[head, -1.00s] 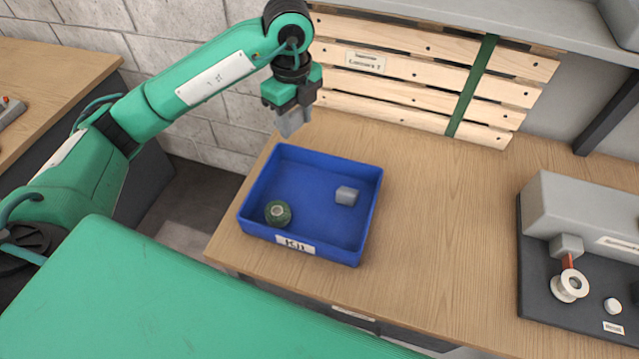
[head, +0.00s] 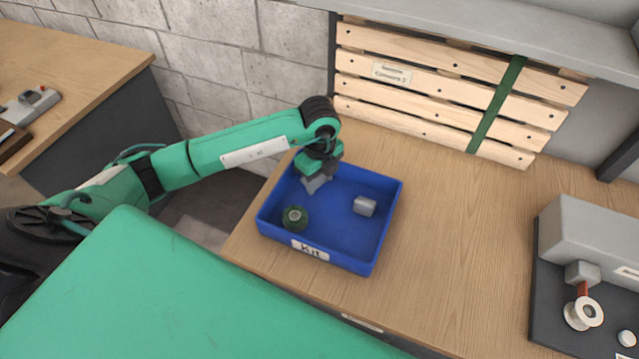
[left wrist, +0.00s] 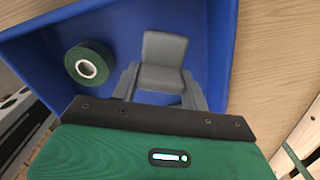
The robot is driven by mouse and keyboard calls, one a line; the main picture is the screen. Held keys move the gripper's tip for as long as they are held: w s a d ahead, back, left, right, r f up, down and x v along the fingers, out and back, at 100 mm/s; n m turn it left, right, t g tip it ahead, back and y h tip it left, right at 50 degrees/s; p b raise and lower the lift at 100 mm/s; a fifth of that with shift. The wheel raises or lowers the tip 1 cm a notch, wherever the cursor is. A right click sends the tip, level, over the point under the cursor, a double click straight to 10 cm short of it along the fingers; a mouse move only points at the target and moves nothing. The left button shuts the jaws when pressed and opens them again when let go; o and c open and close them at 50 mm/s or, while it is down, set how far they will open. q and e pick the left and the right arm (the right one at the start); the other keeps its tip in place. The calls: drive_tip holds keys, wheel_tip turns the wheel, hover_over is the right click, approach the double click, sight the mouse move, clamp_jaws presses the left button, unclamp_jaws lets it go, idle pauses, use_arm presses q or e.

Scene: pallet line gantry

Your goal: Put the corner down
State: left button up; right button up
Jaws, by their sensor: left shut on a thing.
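My left gripper (head: 317,176) is over the back left part of the blue kit tray (head: 322,257), pointing down into it. It is shut on a grey corner (head: 316,185). In the left wrist view the corner (left wrist: 164,48) sits between the two grey fingers, above the blue floor. I cannot tell whether it touches the tray floor. A second grey piece (head: 364,205) lies in the right half of the tray. A green tape roll (head: 295,218) lies in the tray's front left and also shows in the left wrist view (left wrist: 88,63). My right gripper is not in view.
The wooden bench (head: 455,230) is clear right of the tray. A grey machine with a white spool (head: 583,314) stands at the far right. A slatted wooden pallet (head: 430,100) leans behind the bench. Another bench (head: 70,60) is at the left.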

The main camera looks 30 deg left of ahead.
sight(319, 184)
use_arm(q)
wheel_tip(319, 184, down, 3)
drive_tip(key=shift+r, duration=0.2)
drive_tip(key=shift+f, duration=0.3)
drive_tip(key=o, duration=1)
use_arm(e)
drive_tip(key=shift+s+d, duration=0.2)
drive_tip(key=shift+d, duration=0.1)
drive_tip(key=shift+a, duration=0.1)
